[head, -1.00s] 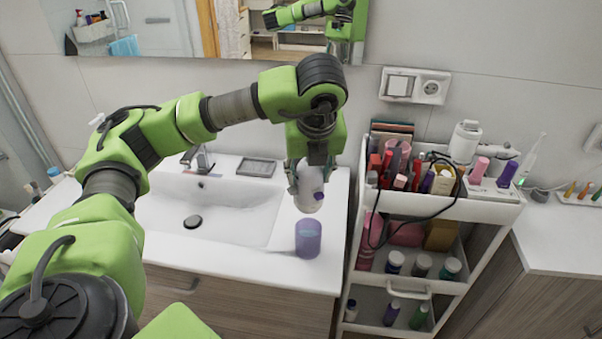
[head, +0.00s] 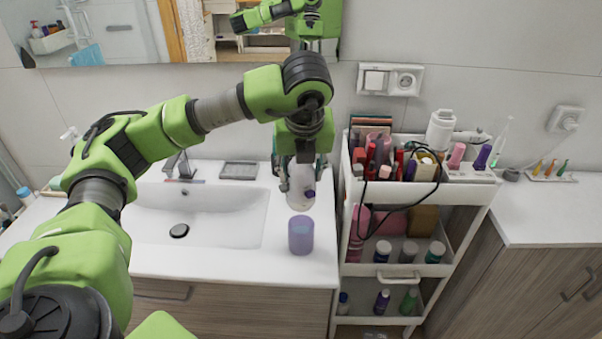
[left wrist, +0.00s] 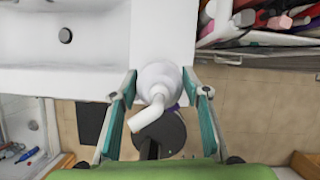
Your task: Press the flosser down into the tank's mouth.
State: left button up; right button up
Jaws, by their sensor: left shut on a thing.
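The flosser (head: 300,198) is a white body with a purple button. My left gripper (head: 301,180) is shut on it, with a finger on each side. The tank (head: 300,236) is a translucent purple cup standing on the counter near its front right edge. The flosser's lower end is right over the tank's mouth; I cannot tell whether they touch. In the left wrist view the flosser (left wrist: 158,80) sits between the teal finger pads of my left gripper (left wrist: 160,92), its bent white nozzle pointing toward the camera. My right gripper is out of view.
The sink basin (head: 210,232) and faucet (head: 180,168) are left of the tank. A white cart (head: 462,200) full of cosmetics stands close on the right, with a black cable hanging on it. A grey soap dish (head: 239,170) lies behind. A mirror is on the wall.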

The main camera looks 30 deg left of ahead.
aim_at(301, 200)
pick_arm(q)
notch_tip(301, 200, down, 4)
jog(key=b, duration=0.3)
jog(key=shift+f+b, duration=0.8)
jog(key=shift+b, duration=0.15)
jog(key=shift+b, duration=0.45)
dwell(0.5)
jog(key=shift+b, duration=0.45)
dwell(0.6)
jog(key=shift+f+b, duration=1.25)
jog(key=shift+f, duration=0.05)
